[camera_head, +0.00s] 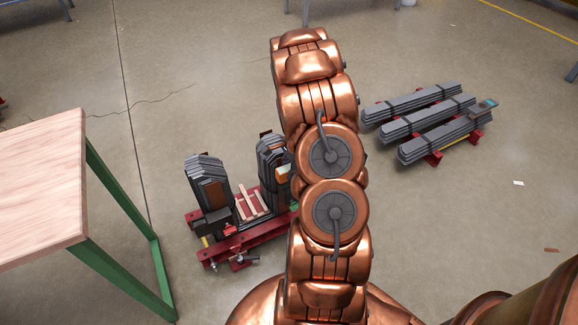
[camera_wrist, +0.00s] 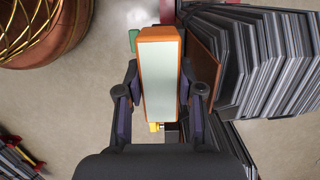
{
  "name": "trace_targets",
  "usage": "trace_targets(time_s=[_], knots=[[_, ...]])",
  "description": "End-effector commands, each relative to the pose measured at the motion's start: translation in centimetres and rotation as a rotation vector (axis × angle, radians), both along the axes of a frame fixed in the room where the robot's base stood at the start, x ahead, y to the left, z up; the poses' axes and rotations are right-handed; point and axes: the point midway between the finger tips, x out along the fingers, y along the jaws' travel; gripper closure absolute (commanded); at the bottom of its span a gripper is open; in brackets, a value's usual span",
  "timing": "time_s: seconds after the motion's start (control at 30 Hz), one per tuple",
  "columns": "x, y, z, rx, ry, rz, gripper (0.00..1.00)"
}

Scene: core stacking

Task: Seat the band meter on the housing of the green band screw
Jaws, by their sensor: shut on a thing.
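The band meter (camera_wrist: 160,80), an orange-edged block with a pale grey face, stands upright in the middle of the wrist view. My gripper (camera_wrist: 161,92) is shut on it, one finger on each side. In the head view a small orange patch (camera_head: 282,174) shows beside my arm at the right core limb. A green piece (camera_wrist: 133,38) shows at the meter's upper left in the wrist view, partly hidden by the meter. A green patch (camera_head: 295,206) also shows low beside my arm in the head view. I cannot tell whether the meter touches a housing.
Grey laminated core limbs (camera_head: 208,180) stand on a red frame (camera_head: 250,237); one limb (camera_wrist: 262,60) is close right of my gripper. Lamination stacks (camera_head: 425,120) lie at the right. A wooden-topped table (camera_head: 40,180) with green legs stands left. A small yellow part (camera_wrist: 154,127) shows below the meter.

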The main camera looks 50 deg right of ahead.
Motion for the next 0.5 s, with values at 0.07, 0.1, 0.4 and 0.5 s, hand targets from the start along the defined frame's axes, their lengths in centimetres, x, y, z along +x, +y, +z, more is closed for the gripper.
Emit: trace_targets(time_s=[0.07, 0.1, 0.4, 0.5], knots=[[0.0, 0.1, -0.7, 0.003, 0.001, 0.0, 1.0], [0.0, 0.1, -1.1, 0.002, 0.002, 0.0, 1.0], [0.0, 0.0, -3.4, -0.002, 0.0, 0.003, 1.0], [0.0, 0.0, -4.0, -0.001, 0.001, 0.003, 1.0]])
